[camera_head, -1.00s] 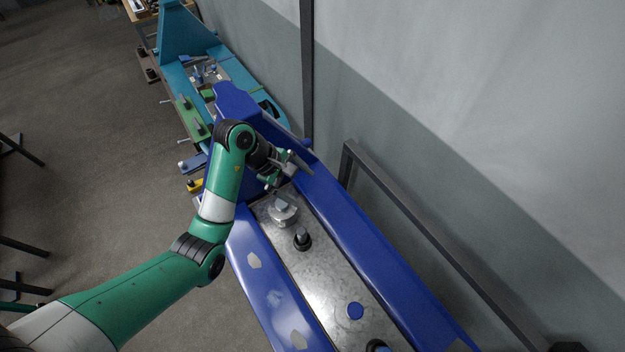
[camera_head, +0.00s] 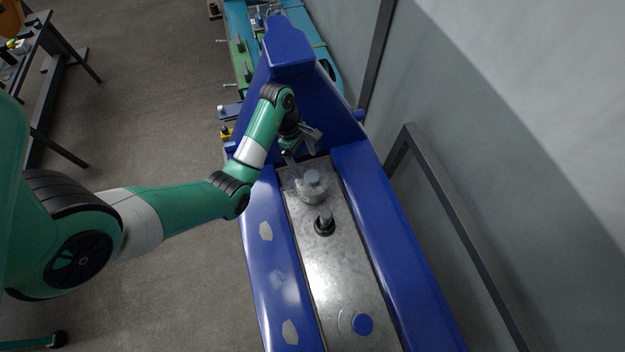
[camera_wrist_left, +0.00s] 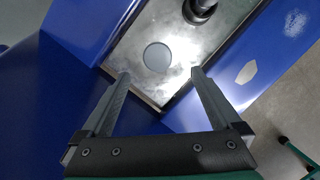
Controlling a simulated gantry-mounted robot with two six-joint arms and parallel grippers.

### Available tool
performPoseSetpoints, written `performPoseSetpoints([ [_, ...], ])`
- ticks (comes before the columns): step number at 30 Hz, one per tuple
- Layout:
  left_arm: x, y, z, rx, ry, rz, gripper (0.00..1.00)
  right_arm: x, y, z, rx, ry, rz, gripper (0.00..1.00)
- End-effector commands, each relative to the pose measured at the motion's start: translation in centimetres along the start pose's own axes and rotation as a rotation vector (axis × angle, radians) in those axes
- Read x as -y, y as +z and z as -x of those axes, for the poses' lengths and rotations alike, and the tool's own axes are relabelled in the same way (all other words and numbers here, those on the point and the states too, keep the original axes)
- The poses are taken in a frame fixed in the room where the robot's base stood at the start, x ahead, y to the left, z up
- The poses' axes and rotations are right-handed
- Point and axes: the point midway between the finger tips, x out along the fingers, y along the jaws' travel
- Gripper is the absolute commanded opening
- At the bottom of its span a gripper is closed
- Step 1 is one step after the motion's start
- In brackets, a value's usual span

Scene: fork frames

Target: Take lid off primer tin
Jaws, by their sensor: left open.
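The primer tin (camera_head: 313,194) is a short silvery round tin with a grey-blue round lid (camera_head: 312,176) on top. It stands upright at the far end of the metal plate. The lid also shows from above as a grey disc in the left wrist view (camera_wrist_left: 157,57). My left gripper (camera_head: 302,148) is open and empty, just behind the tin and apart from it. In the left wrist view its two fingertips (camera_wrist_left: 161,74) lie to either side below the lid, touching nothing that I can see. My right gripper is in neither view.
The metal plate (camera_head: 335,270) lies between raised blue side rails (camera_head: 380,220), with a tall blue end wall behind. A black-based peg (camera_head: 325,223) stands close in front of the tin. A dark metal frame (camera_head: 450,205) stands at right.

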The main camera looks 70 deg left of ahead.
Motion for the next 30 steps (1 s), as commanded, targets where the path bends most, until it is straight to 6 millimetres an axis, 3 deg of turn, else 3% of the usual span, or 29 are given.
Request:
performPoseSetpoints([
  [1,0.0,-0.2,-1.8,0.0,0.0,-0.002,0.98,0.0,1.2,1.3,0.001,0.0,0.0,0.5],
  [9,0.0,0.0,-3.0,0.0,-0.001,0.0,0.98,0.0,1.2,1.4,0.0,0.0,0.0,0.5],
  [18,-0.3,0.0,-7.7,0.0,-0.001,-0.001,0.98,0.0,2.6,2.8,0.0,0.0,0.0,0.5],
  [26,-0.3,0.1,-7.8,0.0,0.001,-0.001,0.98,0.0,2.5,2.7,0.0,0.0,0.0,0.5],
  [30,-0.3,0.1,-7.8,0.0,0.001,-0.001,0.73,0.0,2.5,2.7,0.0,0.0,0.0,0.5],
])
